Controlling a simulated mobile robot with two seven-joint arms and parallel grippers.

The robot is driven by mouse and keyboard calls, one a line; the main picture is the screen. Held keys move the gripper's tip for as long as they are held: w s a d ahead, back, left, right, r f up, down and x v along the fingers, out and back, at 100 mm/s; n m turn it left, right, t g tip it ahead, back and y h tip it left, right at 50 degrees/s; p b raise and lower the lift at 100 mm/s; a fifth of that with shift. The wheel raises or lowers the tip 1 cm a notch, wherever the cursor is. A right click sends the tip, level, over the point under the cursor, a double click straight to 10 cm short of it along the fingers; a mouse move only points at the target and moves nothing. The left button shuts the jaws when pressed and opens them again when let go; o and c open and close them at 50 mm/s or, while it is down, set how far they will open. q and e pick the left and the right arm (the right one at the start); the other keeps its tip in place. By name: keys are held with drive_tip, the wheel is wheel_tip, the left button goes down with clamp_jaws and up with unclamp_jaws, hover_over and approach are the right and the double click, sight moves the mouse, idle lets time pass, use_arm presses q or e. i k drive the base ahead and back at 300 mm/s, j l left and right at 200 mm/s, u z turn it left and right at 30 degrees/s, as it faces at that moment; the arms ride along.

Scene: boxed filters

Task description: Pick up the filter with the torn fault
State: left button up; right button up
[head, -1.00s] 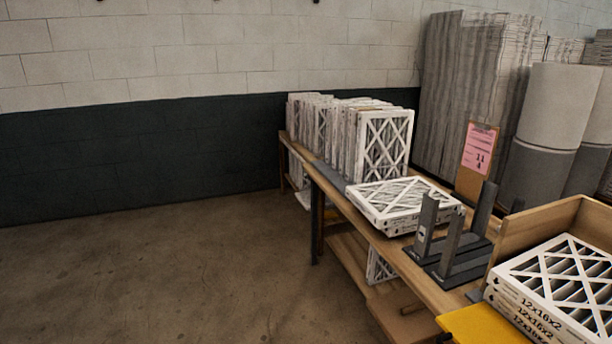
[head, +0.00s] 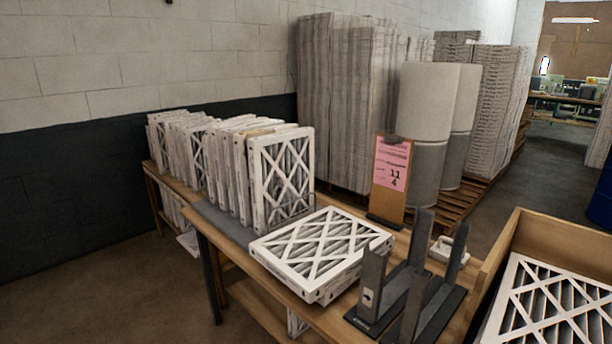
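Several white-framed filters with crossed lattice faces stand upright in a row (head: 280,178) on the left part of the wooden table. One or two more filters (head: 322,245) lie flat, stacked, in front of the row. Another filter (head: 552,305) lies in a wooden box at the lower right, cut off by the picture edge. I cannot make out a tear on any filter from here. Neither of my grippers is in view.
Dark upright metal brackets (head: 372,285) stand right of the flat filters. A clipboard with a pink sheet (head: 392,165) stands behind them. The wooden box (head: 503,240) bounds the table's right. Grey rolls (head: 425,105) and tall stacks (head: 345,100) stand on a pallet behind. Floor at left is clear.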

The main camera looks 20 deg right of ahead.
sight(289, 152)
drive_tip(key=i+j+z, duration=0.1)
drive_tip(key=i+z, duration=0.15)
drive_tip(key=z, duration=0.15)
drive_tip(key=i+j+z, duration=0.15)
drive_tip(key=z, duration=0.25)
drive_tip(key=i+j+z, duration=0.25)
drive_tip(key=z, duration=0.15)
drive_tip(key=i+j+z, duration=0.15)
drive_tip(key=j+z, duration=0.25)
drive_tip(key=i+j+z, duration=0.1)
drive_tip(key=j+z, duration=0.15)
drive_tip(key=z, duration=0.15)
drive_tip(key=j+z, duration=0.3)
drive_tip(key=i+j+z, duration=0.1)
drive_tip(key=j+z, duration=0.15)
drive_tip(key=j, duration=0.3)
